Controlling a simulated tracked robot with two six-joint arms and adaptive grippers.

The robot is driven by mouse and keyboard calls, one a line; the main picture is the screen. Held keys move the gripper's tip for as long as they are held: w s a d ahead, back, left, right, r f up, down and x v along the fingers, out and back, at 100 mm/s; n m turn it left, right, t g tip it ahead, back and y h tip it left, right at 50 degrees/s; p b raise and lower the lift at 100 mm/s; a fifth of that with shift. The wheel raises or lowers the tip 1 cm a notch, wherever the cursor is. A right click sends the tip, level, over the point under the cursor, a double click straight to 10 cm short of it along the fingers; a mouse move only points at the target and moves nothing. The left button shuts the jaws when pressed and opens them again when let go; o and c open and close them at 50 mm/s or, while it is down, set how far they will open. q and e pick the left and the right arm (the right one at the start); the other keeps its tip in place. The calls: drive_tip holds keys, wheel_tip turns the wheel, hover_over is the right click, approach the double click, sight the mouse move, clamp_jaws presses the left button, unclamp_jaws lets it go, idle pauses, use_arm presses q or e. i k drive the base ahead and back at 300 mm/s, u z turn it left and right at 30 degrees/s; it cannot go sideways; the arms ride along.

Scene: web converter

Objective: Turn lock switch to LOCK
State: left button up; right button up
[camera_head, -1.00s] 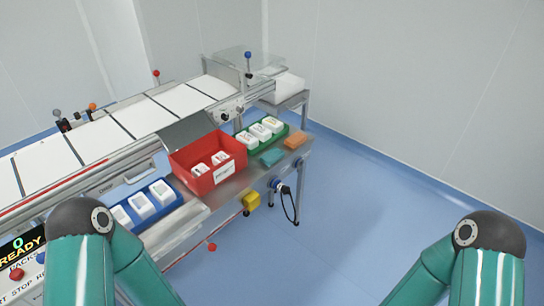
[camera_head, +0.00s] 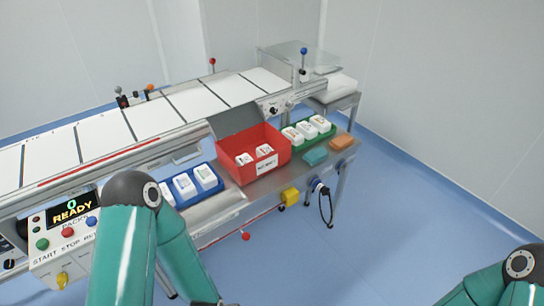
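No LOCK label can be read, so I cannot tell which control is the lock switch. A control box (camera_head: 42,262) stands at the lower left with a lit READY display (camera_head: 72,211), green, red and blue buttons, and START and STOP lettering. A yellow knob (camera_head: 62,281) sits low on its front. A dark rotary knob (camera_head: 9,264) is at the far left edge. Another dark knob (camera_head: 272,110) is on the conveyor's side rail. My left arm crosses in front of the control box's right part. Neither gripper's fingers are in view.
A red bin (camera_head: 228,165) with white packs stands on the side shelf, between a blue tray (camera_head: 212,190) and a green tray (camera_head: 299,146). The blue floor at right is clear.

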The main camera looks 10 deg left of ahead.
sight(62, 279)
drive_tip(key=z, duration=1.1)
drive_tip(key=i, duration=0.15)
drive_tip(key=u, duration=2.8)
drive_tip(key=k, duration=0.8)
drive_tip(key=u, duration=0.25)
drive_tip(key=i, duration=0.8)
drive_tip(key=z, duration=0.1)
